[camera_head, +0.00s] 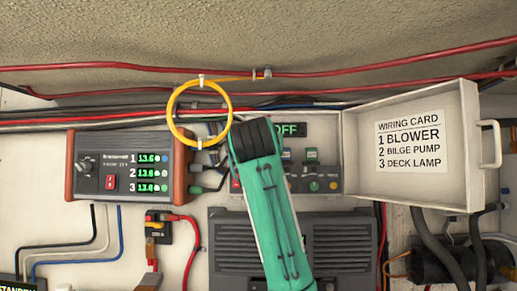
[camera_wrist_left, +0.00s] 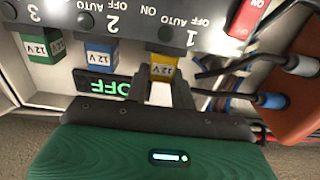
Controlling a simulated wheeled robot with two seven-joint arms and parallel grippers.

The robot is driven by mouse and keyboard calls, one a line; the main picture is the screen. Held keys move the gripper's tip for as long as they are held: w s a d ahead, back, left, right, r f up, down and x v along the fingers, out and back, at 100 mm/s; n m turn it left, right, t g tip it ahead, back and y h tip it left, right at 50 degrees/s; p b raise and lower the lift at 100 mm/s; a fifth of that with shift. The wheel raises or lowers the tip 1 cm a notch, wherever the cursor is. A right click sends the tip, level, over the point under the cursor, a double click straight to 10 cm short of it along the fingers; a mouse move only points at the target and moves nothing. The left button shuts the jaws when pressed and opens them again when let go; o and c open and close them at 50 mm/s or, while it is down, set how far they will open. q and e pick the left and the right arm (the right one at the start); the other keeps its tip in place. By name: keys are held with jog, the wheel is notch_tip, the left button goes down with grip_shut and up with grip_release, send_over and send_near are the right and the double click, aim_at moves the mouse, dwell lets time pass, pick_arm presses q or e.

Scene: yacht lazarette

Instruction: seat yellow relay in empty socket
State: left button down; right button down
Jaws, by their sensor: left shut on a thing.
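The yellow relay (camera_wrist_left: 164,70), marked 12 V, shows upside down in the left wrist view, in line with switch position 1 on the grey panel (camera_wrist_left: 150,14). My left gripper (camera_wrist_left: 163,84) is shut on it, one dark finger on each side. The relay's far end is at the panel's row; I cannot tell whether it is fully in a socket. A blue relay (camera_wrist_left: 99,54) stands at position 2 and a green relay (camera_wrist_left: 42,47) at position 3. In the head view my left arm hides the yellow relay and the gripper's fingertips. My right gripper is not in view.
A lit OFF display (camera_wrist_left: 110,87) is close beside the gripper. Cable plugs (camera_wrist_left: 272,100) lie to the right. In the head view, an open lid with a wiring card (camera_head: 408,142) is right of the panel, and a meter box (camera_head: 127,166) is left. A yellow cable loop (camera_head: 173,112) hangs above.

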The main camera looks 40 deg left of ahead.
pick_arm(q)
jog(key=c, duration=1.1)
grip_release()
jog(key=shift+w+f, duration=0.1)
jog(key=shift+f, duration=0.05)
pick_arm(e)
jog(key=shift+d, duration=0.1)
